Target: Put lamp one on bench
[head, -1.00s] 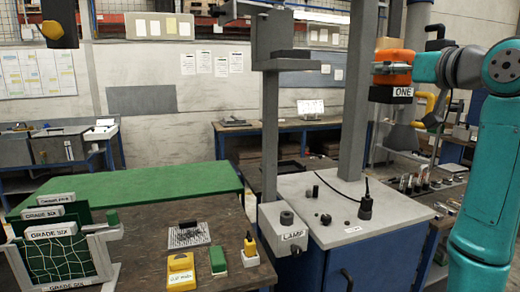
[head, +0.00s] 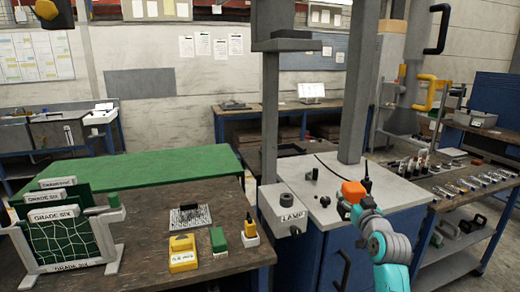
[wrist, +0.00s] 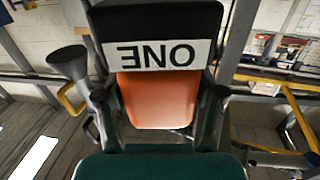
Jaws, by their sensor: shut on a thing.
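Lamp one has an orange body (head: 353,191) in the head view, low in front of the grey microscope stand. In the wrist view its orange part (wrist: 155,100) sits between my fingers, with a black block and a white label reading ONE, upside down. My gripper (wrist: 160,118) is shut on the lamp; in the head view the gripper (head: 363,203) is at the end of my teal arm. I cannot tell whether the lamp touches the stand's top. The wooden bench (head: 215,262) is at the lower left, apart from the lamp.
The bench holds a GRADE SIX rack (head: 70,230), a yellow device (head: 183,254), a green block (head: 218,240) and a small yellow-topped holder (head: 250,233). A grey LAMP box (head: 290,213) stands between bench and lamp. A column (head: 358,80) rises behind. Bare bench shows near the front.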

